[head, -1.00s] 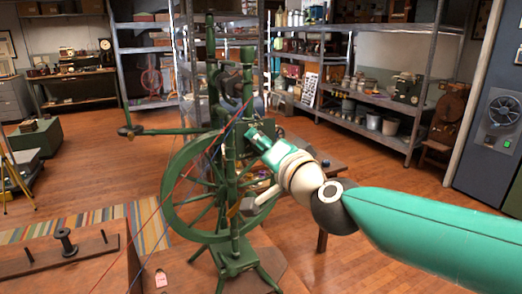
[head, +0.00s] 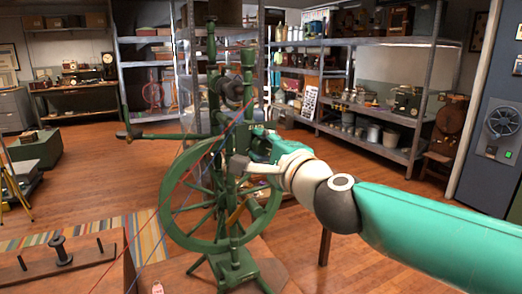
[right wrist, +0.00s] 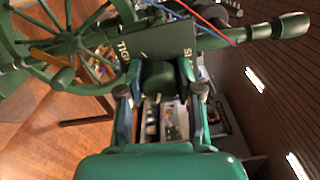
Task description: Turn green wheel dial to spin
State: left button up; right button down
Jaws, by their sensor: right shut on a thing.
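A green spinning wheel (head: 176,214) stands upright left of centre in the head view, its spoked wheel facing me. My right gripper (right wrist: 160,92) is at the wheel's upright frame. In the right wrist view its two fingers are on either side of a rounded green piece (right wrist: 158,78), which looks like the green wheel dial, just below a lettered green block (right wrist: 153,44). The fingers are closed on it. In the head view the fingertips are largely hidden by my wrist. My left gripper is not in view.
Red and blue threads (head: 243,117) run down across the wheel. A brown wooden board with a spool (head: 60,250) lies at the front left. Metal shelves (head: 375,126) stand behind. The wooden floor (head: 370,172) to the right is clear.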

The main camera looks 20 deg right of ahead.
jog(key=shift+f+m, duration=0.3)
jog(key=shift+m, duration=0.3)
jog(key=c, duration=0.7)
grip_release()
jog(key=shift+r, duration=0.1)
jog(key=shift+c, duration=0.2)
jog(key=shift+s+r, duration=0.1)
jog(key=shift+s, duration=0.25)
jog(key=s, duration=1.1)
jog(key=shift+d, duration=0.45)
jog(key=shift+s, duration=0.1)
